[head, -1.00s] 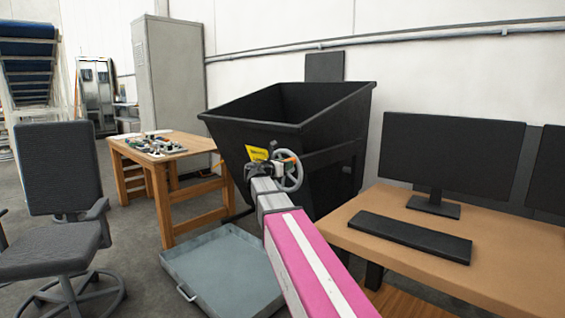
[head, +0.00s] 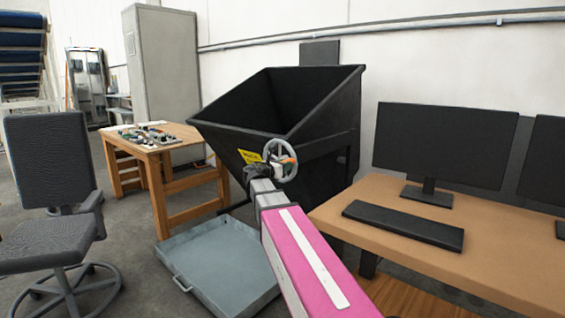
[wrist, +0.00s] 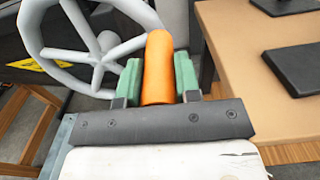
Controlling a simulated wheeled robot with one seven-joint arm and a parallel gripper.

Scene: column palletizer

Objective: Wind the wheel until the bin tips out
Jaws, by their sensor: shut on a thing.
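The black bin (head: 225,150) stands at the centre of the head view, tilted with its open top sloping down toward the left. A grey spoked wheel (head: 282,145) is on its near side and fills the upper left of the wrist view (wrist: 88,57). My gripper (wrist: 158,80) has its green pads on both sides of the wheel's orange handle (wrist: 158,65) and is shut on it. The handle is at the wheel's right side in the head view. A shallow grey tray (head: 215,262) lies on the floor below the bin's low side. The bin's contents are not visible.
A wooden desk (head: 440,232) with a monitor (head: 445,145) and keyboard (head: 403,224) is close on the right. A wooden table (head: 165,150) with small parts stands at the left of the bin. An office chair (head: 50,170) is at the near left.

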